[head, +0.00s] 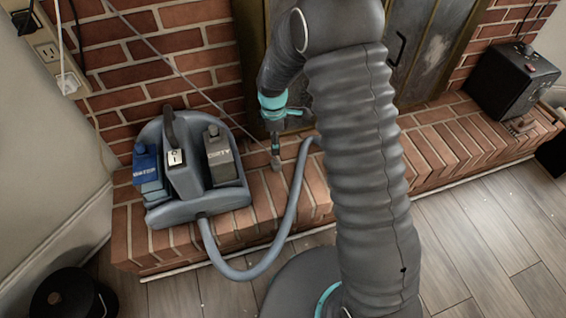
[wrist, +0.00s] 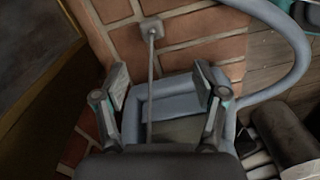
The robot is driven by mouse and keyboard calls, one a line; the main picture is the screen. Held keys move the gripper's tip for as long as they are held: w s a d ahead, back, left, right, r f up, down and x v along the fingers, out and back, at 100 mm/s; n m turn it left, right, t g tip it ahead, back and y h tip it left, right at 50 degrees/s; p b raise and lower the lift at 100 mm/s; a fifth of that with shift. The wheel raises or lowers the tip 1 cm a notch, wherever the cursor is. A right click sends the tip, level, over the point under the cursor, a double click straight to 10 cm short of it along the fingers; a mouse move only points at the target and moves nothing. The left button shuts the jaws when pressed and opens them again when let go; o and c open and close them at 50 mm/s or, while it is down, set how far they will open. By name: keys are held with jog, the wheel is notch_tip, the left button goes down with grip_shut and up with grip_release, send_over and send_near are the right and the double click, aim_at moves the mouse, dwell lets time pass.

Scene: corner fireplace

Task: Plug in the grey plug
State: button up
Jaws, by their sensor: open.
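My gripper (head: 275,146) hangs over the brick hearth in the head view, right of the grey cleaning machine (head: 240,196). In the wrist view my gripper (wrist: 165,85) is open, its two fingers spread with nothing held between them. A small square grey piece (wrist: 152,27) lies on the bricks ahead of the fingers, with a thin straight grey cord (wrist: 150,75) running back between them. It looks like the grey plug, but its prongs are not visible.
The machine's grey hose (head: 291,205) curves across the hearth (head: 440,150) close to my gripper. A thin cord (head: 150,45) slants down from the upper left. A black box (head: 512,80) stands at the right. A dark round bin (head: 68,295) stands lower left.

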jog(key=shift+w+n, duration=0.3)
jog(key=shift+n, duration=1.1)
send_over(276, 163)
jog(key=f, duration=0.8)
jog(key=shift+s+a, duration=0.1)
jog(key=shift+s, duration=0.15)
jog(key=shift+f, duration=0.25)
jog(key=shift+w+f, duration=0.2)
jog(key=shift+f, duration=2.4)
jog(key=c, duration=1.2)
